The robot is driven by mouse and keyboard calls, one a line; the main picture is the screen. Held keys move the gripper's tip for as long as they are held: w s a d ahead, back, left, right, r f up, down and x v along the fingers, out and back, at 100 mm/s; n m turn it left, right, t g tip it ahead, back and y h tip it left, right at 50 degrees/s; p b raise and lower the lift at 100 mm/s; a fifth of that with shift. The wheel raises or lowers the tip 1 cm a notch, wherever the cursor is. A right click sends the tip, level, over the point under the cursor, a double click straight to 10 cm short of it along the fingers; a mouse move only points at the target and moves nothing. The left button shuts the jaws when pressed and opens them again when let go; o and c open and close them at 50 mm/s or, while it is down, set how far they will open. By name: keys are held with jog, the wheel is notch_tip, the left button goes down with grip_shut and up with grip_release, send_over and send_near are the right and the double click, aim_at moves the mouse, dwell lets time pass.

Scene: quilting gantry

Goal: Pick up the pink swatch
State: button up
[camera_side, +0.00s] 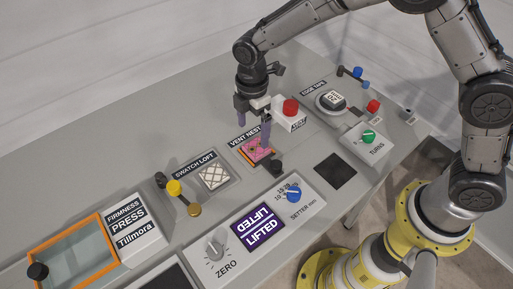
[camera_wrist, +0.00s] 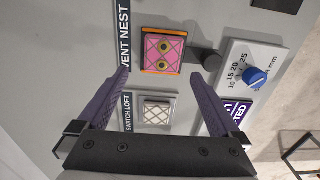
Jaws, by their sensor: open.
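The pink swatch (camera_side: 259,150) lies in the vent nest, a square recess with an orange edge (camera_wrist: 163,72). It is quilted with dark diagonal lines, and in the wrist view the swatch (camera_wrist: 172,47) shows two yellow round spots. My gripper (camera_side: 253,124) is above and close to the vent nest in the side view, pointing down. In the wrist view its two purple fingers (camera_wrist: 159,82) are spread wide with nothing between them; the swatch appears beyond the fingertips. I cannot tell the exact height of the fingertips over the swatch.
A white quilted swatch (camera_side: 213,177) sits in the swatch loft. A dark knob (camera_side: 277,167) stands right beside the vent nest. A box with a red button (camera_side: 290,107) is close behind my gripper. The setter panel with a blue knob (camera_side: 293,194) is nearer the front.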

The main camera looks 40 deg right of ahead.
aim_at(255, 147)
jog(key=shift+s+d+f, duration=0.1)
jog(key=shift+d+f, duration=0.05)
jog(key=shift+f, duration=1.45)
jog(key=shift+s+d+f, duration=0.1)
jog(key=shift+f, duration=1.5)
jog(key=shift+r, duration=0.15)
jog(key=c, duration=1.4)
